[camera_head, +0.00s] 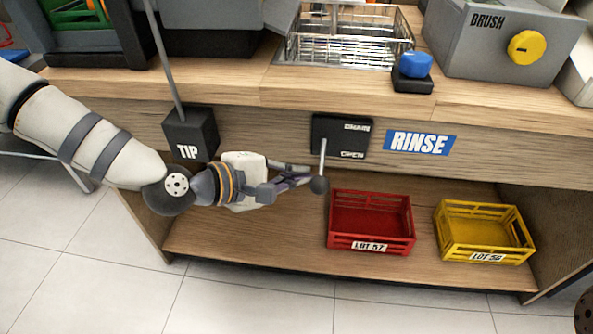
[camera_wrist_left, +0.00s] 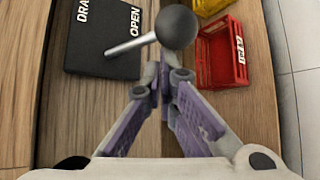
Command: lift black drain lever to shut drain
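The drain lever is a pale rod with a dark round knob (camera_head: 319,185). It comes out of a black panel (camera_head: 328,126) on the counter front, lettered "DRAIN" above and "OPEN" below. The lever hangs downward past the "OPEN" end. In the left wrist view, the knob (camera_wrist_left: 176,27) is just beyond my fingertips, and the panel (camera_wrist_left: 92,50) is at upper left. My left gripper (camera_head: 306,175) is beside the knob, on its left in the head view. Its fingers (camera_wrist_left: 164,82) are drawn together with nothing visible between them. Whether they touch the knob is unclear. My right gripper is out of view.
A black "TIP" box (camera_head: 190,135) with a long rod stands left of the panel. A blue "RINSE" label (camera_head: 420,142) is to the right. A red crate (camera_head: 371,243) and a yellow crate (camera_head: 487,259) sit on the shelf below. The counter (camera_head: 230,92) overhangs above.

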